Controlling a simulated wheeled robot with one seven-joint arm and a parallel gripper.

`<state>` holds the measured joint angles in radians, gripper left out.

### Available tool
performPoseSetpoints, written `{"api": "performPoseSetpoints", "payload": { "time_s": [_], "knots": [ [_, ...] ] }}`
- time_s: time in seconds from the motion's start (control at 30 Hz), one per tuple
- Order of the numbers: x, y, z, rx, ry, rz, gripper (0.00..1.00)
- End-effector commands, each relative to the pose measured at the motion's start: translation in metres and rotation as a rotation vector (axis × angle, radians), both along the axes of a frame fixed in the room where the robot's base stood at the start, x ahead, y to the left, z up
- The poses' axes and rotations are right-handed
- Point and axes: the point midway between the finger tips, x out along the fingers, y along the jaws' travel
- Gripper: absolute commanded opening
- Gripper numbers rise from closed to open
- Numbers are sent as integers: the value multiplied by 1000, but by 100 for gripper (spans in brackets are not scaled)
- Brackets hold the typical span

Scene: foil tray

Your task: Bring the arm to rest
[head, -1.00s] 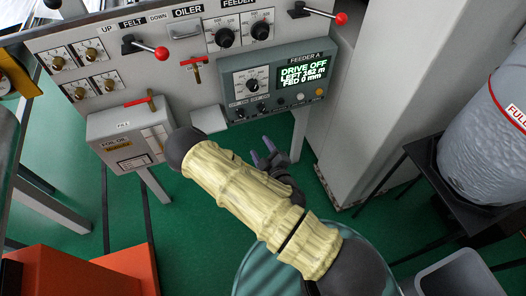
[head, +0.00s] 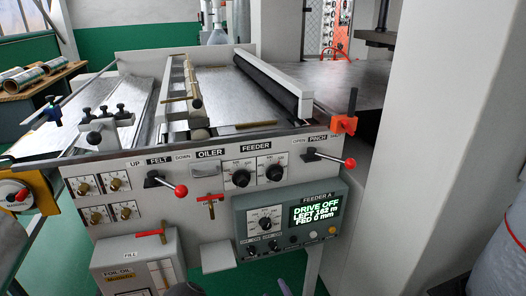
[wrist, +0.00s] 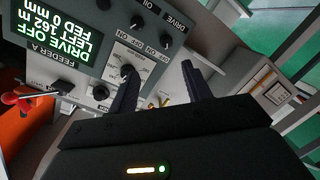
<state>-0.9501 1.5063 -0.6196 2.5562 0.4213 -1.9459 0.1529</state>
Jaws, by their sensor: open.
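My gripper (wrist: 157,82) shows in the wrist view with its two dark fingers apart and nothing between them. The grey Feeder A control box (wrist: 85,50) appears upside down beyond the fingers, with its dial behind the left finger; I cannot tell the exact gap. In the head view the Feeder A box (head: 335,235) is on the front of the machine, its screen reading DRIVE OFF, LEFT 162 m, FED 0 mm. Only small parts of my arm show at the bottom edge there; most of it is out of frame.
The machine front carries red-knobbed levers, including the felt lever (head: 165,186) and the pinch lever (head: 328,158). The foil oil box (head: 138,262) juts out at lower left. A pale column (head: 425,120) stands at right. A workbench with rolls (head: 35,80) is at far left.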

Motion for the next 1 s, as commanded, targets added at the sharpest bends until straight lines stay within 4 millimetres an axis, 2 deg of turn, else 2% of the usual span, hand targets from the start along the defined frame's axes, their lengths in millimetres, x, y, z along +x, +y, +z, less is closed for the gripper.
{"api": "performPoseSetpoints", "payload": {
  "time_s": [0.23,0.5,0.77,1.0],
  "knots": [
    [21,-42,-1,131,162,-296,49],
    [23,-74,-2,292,413,-574,49],
    [10,-84,14,425,659,-723,49],
    [-11,-86,47,506,866,-777,49]
  ]
}}
